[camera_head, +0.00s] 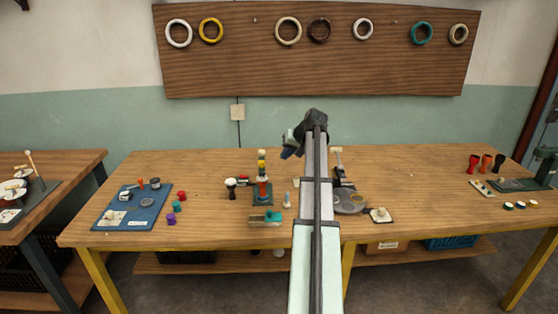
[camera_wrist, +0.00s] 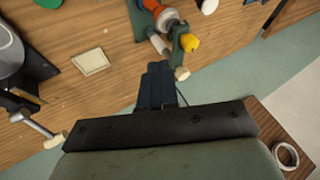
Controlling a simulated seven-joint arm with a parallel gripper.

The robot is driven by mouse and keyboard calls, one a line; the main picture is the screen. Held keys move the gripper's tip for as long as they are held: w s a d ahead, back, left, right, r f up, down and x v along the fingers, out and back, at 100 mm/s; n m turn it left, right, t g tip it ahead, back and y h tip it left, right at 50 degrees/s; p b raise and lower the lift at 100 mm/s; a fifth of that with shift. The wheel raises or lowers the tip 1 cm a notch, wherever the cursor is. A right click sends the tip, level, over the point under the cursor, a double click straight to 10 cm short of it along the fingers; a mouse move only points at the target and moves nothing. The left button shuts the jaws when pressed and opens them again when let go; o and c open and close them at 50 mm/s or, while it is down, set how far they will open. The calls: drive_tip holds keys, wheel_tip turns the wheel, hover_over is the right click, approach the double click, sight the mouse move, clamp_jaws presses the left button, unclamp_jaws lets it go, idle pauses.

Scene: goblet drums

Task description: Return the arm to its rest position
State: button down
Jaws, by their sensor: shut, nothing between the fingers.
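My gripper (camera_head: 287,153) is at the end of my arm, above the back half of the wooden workbench (camera_head: 400,170) in the head view. It is small there and partly hidden by the wrist. In the wrist view my gripper (camera_wrist: 158,68) shows its dark blue fingers side by side, shut, with nothing between them. The fingers appear apart from the things on the bench. My arm stretches forward over the middle of the bench and hides part of the surface.
Left of my arm stands a goblet drum in a green stand (camera_head: 263,192), near a green-and-wood block (camera_head: 266,218). A blue mat (camera_head: 150,203) with parts lies farther left. A grey round device (camera_head: 350,203) is right of my arm. The bench's right-centre is mostly clear.

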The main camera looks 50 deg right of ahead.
drive_tip(key=shift+v, duration=2.3)
